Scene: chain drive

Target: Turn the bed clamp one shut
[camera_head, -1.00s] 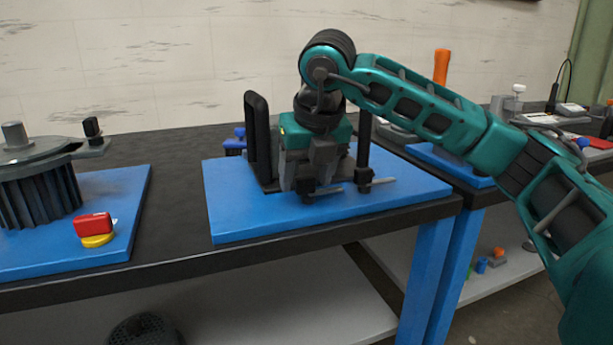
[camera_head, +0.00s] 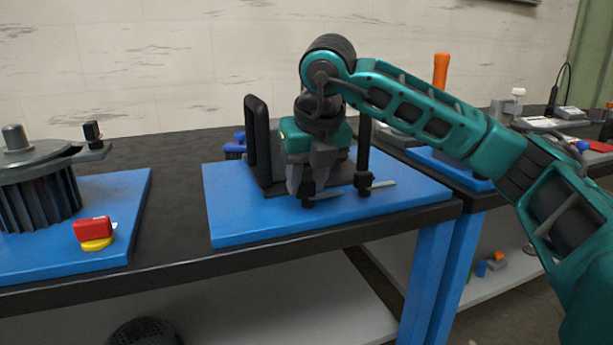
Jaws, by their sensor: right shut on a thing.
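My right gripper (camera_head: 307,188) points down at the front of a black fixture (camera_head: 257,140) on a blue board (camera_head: 240,220). Its fingers are shut on a small dark clamp with a thin grey handle (camera_head: 328,194), low at the fixture's front. I take this to be bed clamp one; the fingers hide most of it. A second, similar clamp (camera_head: 364,181) stands just to the right, its grey handle reaching right. My gripper and wrist hide the fixture's middle. My left gripper is not in view.
A black upright post rises behind the second clamp. To the left, a red and yellow block (camera_head: 93,232) and a dark ribbed drum (camera_head: 38,195) are on another blue board. The dark table top (camera_head: 165,225) between the boards is clear.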

